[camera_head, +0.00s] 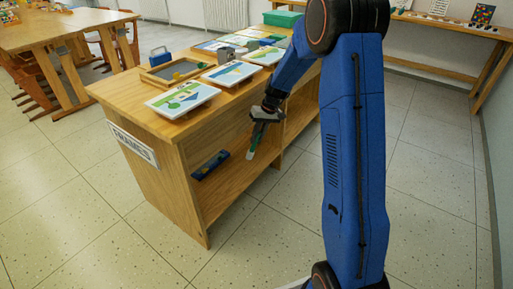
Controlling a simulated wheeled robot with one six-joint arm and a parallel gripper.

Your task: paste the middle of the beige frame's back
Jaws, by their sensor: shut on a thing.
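My gripper (264,116) is at the open front side of the wooden bench, below the level of its top. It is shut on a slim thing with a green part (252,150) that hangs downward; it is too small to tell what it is. A light wooden frame (147,80) with a grey inside lies on the bench top at the back left, with small yellow and green things on it. I cannot tell whether it is the beige frame or which side is up.
The wooden bench (134,104) bears a "FRAMES" sign (133,144). Several pictures, such as a green and blue one (183,98), lie along its top. A blue caddy (160,56) and green box (283,18) stand there. A dark blue thing (210,165) lies on the shelf. Floor in front is clear.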

